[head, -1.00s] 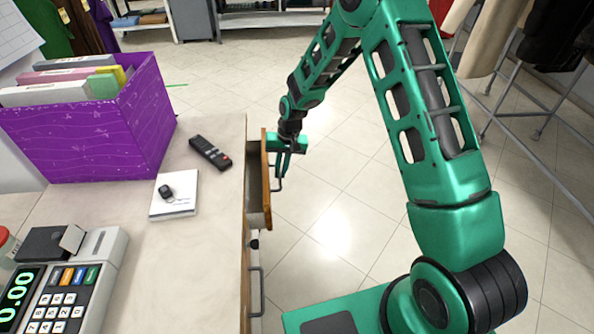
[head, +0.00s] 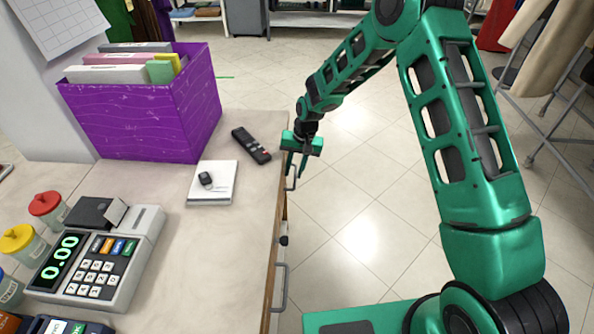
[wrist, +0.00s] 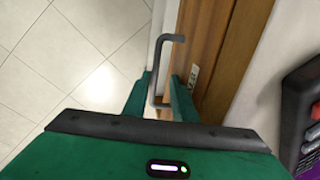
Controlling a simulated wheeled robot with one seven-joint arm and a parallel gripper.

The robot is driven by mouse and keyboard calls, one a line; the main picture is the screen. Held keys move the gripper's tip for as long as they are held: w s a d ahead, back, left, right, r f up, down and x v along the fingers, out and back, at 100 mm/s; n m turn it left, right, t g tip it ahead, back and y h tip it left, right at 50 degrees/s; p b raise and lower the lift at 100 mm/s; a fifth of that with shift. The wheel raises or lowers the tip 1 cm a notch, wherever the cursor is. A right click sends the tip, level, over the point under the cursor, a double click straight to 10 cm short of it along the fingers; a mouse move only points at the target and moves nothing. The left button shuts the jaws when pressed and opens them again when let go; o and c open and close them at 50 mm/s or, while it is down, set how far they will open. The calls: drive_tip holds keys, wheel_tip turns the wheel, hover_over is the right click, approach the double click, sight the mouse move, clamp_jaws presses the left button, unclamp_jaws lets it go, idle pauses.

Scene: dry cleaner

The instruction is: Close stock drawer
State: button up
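The stock drawer is the upper drawer in the wooden front of the counter. Its front looks flush or nearly flush with the counter edge in the head view; a small gap cannot be ruled out. Its grey bar handle (head: 292,179) sticks out, and it also shows in the wrist view (wrist: 158,70). My gripper (head: 297,165) is at this handle, pointing down beside the counter edge. In the wrist view, my gripper's fingers (wrist: 161,98) are apart, with the handle bar between them. Whether a finger touches the bar or the drawer front is unclear.
The counter top (head: 225,240) holds a purple file box (head: 150,120), a black remote (head: 251,145), a white pad with a key fob (head: 206,182), and a cash register (head: 100,262). The tiled floor at right is open; a clothes rack stands beyond.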

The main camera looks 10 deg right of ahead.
drive_tip(key=shift+d, duration=0.15)
drive_tip(key=shift+r, duration=0.1)
wheel_tip(320, 180, up, 10)
drive_tip(key=d, duration=0.2)
drive_tip(key=shift+s+r, duration=0.15)
idle(0.4)
idle(0.3)
